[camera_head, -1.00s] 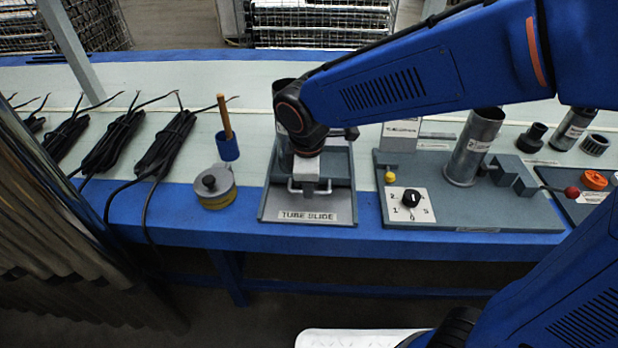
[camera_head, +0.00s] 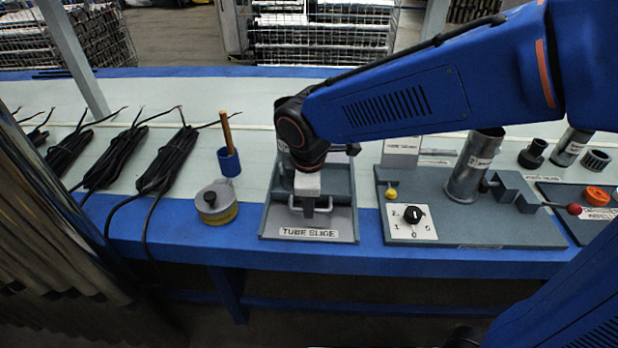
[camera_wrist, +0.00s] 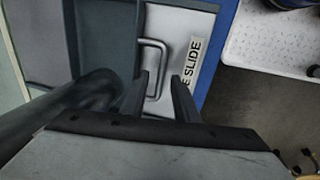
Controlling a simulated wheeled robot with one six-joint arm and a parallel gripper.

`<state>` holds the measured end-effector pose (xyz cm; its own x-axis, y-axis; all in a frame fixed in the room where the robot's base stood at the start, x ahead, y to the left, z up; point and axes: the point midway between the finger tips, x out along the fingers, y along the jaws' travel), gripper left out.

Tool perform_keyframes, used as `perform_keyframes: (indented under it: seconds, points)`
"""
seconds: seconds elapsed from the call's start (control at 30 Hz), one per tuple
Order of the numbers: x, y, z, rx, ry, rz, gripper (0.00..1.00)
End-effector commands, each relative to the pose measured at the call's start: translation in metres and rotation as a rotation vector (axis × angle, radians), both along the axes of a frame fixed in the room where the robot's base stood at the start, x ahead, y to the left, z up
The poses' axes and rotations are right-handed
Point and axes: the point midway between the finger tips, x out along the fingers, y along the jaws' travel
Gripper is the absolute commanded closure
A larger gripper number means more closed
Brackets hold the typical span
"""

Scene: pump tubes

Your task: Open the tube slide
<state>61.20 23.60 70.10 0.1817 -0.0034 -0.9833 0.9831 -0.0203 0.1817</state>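The tube slide (camera_head: 250,228) is a grey tray-like unit on the bench with a "TUBE SLIDE" label on its front. Its U-shaped metal handle (camera_head: 329,205) stands on the lighter front plate. The handle (camera_wrist: 164,50) and part of the label also show in the wrist view. My gripper (camera_head: 309,212) points down at the handle. In the wrist view its two fingers (camera_wrist: 161,76) are apart, with the near part of the handle bar in the gap between them. I cannot tell whether they touch it. My arm hides part of the unit's back.
A round yellow-grey container (camera_head: 216,203) and a blue holder (camera_head: 229,162) with a wooden stick stand to the left, beyond them black cable bundles (camera_head: 168,160). A grey panel (camera_head: 470,232) with a dial (camera_head: 412,214) and metal tube (camera_head: 472,165) stands close on the right.

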Motion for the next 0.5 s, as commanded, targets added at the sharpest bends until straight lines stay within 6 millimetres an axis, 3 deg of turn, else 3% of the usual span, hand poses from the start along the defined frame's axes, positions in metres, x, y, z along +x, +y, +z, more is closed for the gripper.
perform_keyframes:
  seconds: [0.5]
  points:
    - [-0.018,0.001,0.097,0.004,-0.003,0.002,0.72]
